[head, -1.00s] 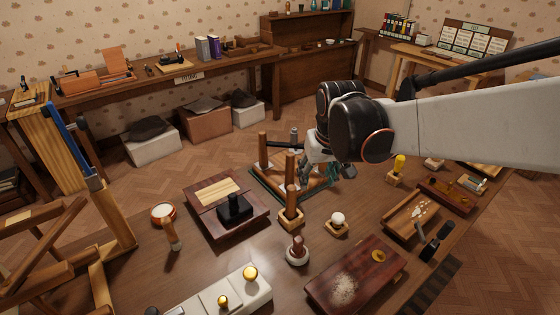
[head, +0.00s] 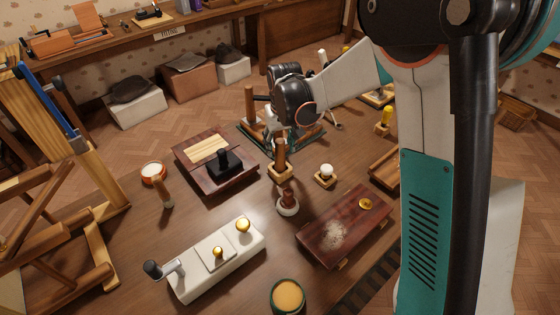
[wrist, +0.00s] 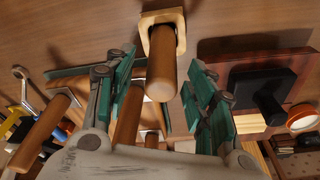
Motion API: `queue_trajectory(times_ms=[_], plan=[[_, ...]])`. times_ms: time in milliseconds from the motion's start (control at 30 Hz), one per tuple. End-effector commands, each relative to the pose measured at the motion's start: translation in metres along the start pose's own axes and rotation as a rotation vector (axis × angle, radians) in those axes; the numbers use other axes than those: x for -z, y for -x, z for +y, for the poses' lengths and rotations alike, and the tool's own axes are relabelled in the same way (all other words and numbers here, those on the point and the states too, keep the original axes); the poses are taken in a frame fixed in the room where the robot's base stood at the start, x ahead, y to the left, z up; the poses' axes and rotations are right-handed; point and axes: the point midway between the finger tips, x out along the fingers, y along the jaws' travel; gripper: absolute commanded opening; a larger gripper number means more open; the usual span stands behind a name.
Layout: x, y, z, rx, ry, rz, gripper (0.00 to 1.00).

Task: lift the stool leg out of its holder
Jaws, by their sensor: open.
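The stool leg (head: 280,153) is a brown wooden cylinder standing upright in a small square pale wooden holder (head: 280,174). In the wrist view the leg (wrist: 162,76) points toward the camera, with its holder (wrist: 148,19) around its far end. My gripper (head: 274,128) is just behind the leg's top in the head view, partly hidden by my wrist. In the wrist view my gripper (wrist: 160,98) is open, with a green-padded finger on each side of the leg. Contact with the leg cannot be made out.
Other wooden legs (head: 250,103) stand on a board with green edges behind. A dark block with a black knob (head: 224,160) is to the left. A white knob on a wooden base (head: 325,173) and a dark board (head: 345,228) are to the right. A small pestle-like piece (head: 288,203) stands in front.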

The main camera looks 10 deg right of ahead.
Motion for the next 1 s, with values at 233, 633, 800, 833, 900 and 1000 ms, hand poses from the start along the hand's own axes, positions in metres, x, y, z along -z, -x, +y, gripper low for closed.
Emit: queue_trajectory(times_ms=[233,633,800,833,900,1000], plan=[[-0.001,-0.015,0.000,0.000,0.000,0.000,0.50],[-0.006,-0.064,-0.001,0.000,0.000,0.000,0.50],[-0.005,-0.064,-0.001,0.000,0.000,0.000,0.50],[-0.005,-0.064,-0.001,0.000,0.000,0.000,0.50],[-0.005,-0.064,-0.001,0.000,0.000,0.000,0.43],[-0.005,-0.064,-0.001,0.000,0.000,0.000,0.20]])
